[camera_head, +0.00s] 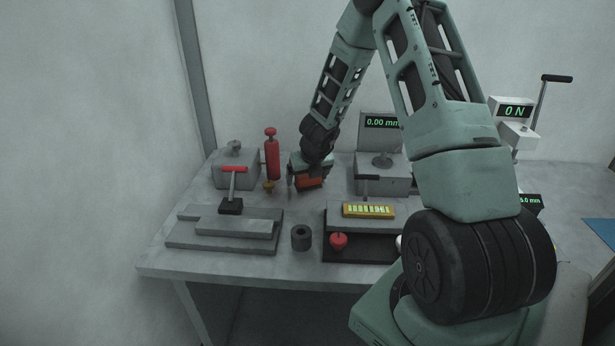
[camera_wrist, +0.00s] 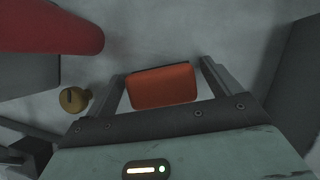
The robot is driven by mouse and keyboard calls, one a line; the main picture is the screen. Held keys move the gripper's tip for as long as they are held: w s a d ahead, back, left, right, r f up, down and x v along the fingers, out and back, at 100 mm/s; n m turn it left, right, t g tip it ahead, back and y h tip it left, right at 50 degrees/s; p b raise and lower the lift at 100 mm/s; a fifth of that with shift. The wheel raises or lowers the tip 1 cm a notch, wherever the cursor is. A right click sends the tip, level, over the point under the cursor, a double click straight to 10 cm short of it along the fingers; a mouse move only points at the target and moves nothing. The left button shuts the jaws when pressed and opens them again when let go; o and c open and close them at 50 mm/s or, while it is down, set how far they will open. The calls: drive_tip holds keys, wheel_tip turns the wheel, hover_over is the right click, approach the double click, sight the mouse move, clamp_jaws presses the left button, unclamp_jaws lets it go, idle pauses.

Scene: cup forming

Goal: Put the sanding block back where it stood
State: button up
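The sanding block is an orange-red block (camera_head: 311,182) at the back middle of the table, under the end of my arm. In the wrist view the block (camera_wrist: 162,87) lies between my two fingers, with its near side toward the camera. My gripper (camera_wrist: 162,72) is open around it; a narrow gap shows at the right finger, and the left finger is very close to the block's edge. In the head view my gripper (camera_head: 306,178) partly hides the block. Whether the block rests fully on the table is hard to tell.
A red cylinder (camera_head: 271,158) stands just left of my gripper, with a small brass piece (camera_head: 268,187) in front of it. A grey gauge stand (camera_head: 382,183) is close on the right. A dark ring (camera_head: 301,237) stands at the front; bare table lies between.

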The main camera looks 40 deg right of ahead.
drive_tip(key=shift+r, duration=0.1)
drive_tip(key=shift+r, duration=0.25)
drive_tip(key=p+v, duration=0.4)
drive_tip(key=v, duration=0.8)
drive_tip(key=s+a+r+n+y, duration=0.2)
drive_tip(key=a+r+n+y, duration=0.1)
drive_tip(key=a+n, duration=0.95)
drive_tip(key=s+a+r+n+y, duration=0.1)
drive_tip(key=a+r+n+y, duration=0.15)
drive_tip(key=a+n, duration=0.95)
drive_tip(key=s+a+r+n+g, duration=0.3)
drive_tip(key=s+a+n, duration=0.9)
drive_tip(key=s+a, duration=0.1)
drive_tip(key=s+n+g+h, duration=0.1)
drive_tip(key=s+n+h, duration=0.1)
drive_tip(key=s+n, duration=0.8)
drive_tip(key=shift+r+n+g+h, duration=0.35)
drive_tip(key=shift+r+n, duration=0.1)
drive_tip(key=shift+n, duration=0.8)
